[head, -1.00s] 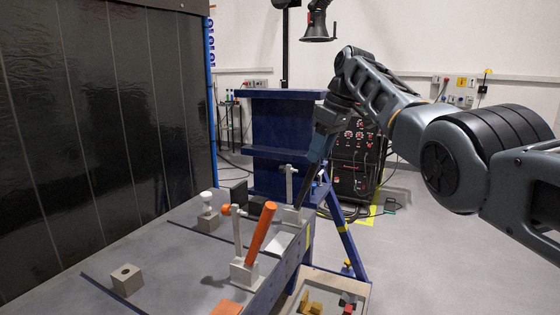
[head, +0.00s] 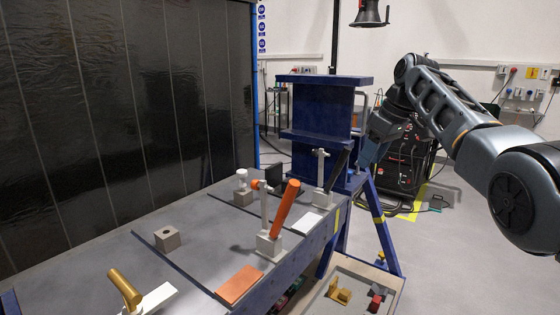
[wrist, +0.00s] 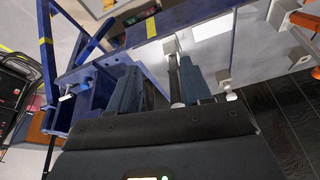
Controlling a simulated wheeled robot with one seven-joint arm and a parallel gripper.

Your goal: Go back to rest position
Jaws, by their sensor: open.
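My gripper (head: 364,160) hangs with its fingers down at the far end of the table (head: 100,262), in front of the blue beam stand. In the wrist view my gripper (wrist: 162,72) shows two spread fingers with a dark handle (wrist: 174,76) in line between them; the fingers look clear of it. The far clamp (head: 322,180) with its dark handle stands upright on the table, left of my gripper in the head view. My jaws are open and seem to hold nothing.
A clamp with an orange handle (head: 285,208) stands nearer. A holed block (head: 167,239), an orange plate (head: 239,285) and a gold cylinder (head: 124,288) are on the table. A blue beam stand (head: 320,118) rises behind. A parts tray (head: 395,285) is below right. Open floor lies right.

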